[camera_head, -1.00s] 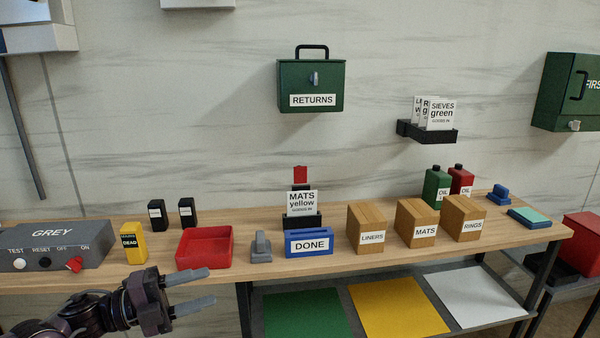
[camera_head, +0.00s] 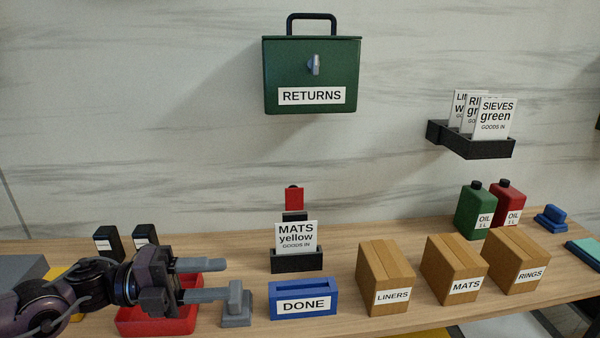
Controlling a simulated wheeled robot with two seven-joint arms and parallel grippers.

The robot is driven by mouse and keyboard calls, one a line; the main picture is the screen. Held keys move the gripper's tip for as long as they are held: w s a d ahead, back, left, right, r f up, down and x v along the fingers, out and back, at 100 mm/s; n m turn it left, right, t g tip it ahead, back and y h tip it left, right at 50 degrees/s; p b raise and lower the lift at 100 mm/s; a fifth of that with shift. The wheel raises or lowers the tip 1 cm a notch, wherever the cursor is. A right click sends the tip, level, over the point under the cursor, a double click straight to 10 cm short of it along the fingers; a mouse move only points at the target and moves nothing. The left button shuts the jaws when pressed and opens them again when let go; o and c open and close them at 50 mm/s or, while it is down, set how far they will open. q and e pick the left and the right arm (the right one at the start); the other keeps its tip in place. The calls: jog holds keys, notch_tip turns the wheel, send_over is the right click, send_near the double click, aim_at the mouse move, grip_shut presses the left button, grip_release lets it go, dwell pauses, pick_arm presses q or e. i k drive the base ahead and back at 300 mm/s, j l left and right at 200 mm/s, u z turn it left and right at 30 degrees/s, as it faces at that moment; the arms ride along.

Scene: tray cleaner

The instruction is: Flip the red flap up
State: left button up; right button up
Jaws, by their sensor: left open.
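The red flap (camera_head: 294,198) is a small upright red piece at the back of the table. It stands on a dark base (camera_head: 295,216) behind the card holder (camera_head: 297,262) that carries the "MATS yellow" card (camera_head: 296,238). The card and holder hide part of its base. My left gripper (camera_head: 218,280) comes in from the left and is open and empty. It is above the red tray and in front of the flap, lower and to its left, with its fingers pointing right. My right gripper is not in view.
The grey stamp-like block (camera_head: 236,308) and the blue DONE box (camera_head: 303,300) stand close to my left gripper's fingertips. A red tray (camera_head: 135,322) lies below it. Boxes labelled LINERS (camera_head: 386,280), MATS (camera_head: 455,270) and RINGS (camera_head: 517,262) stand right. A green RETURNS box (camera_head: 311,76) hangs above.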

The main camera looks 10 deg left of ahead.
aim_at(294, 194)
jog(key=i, duration=0.95)
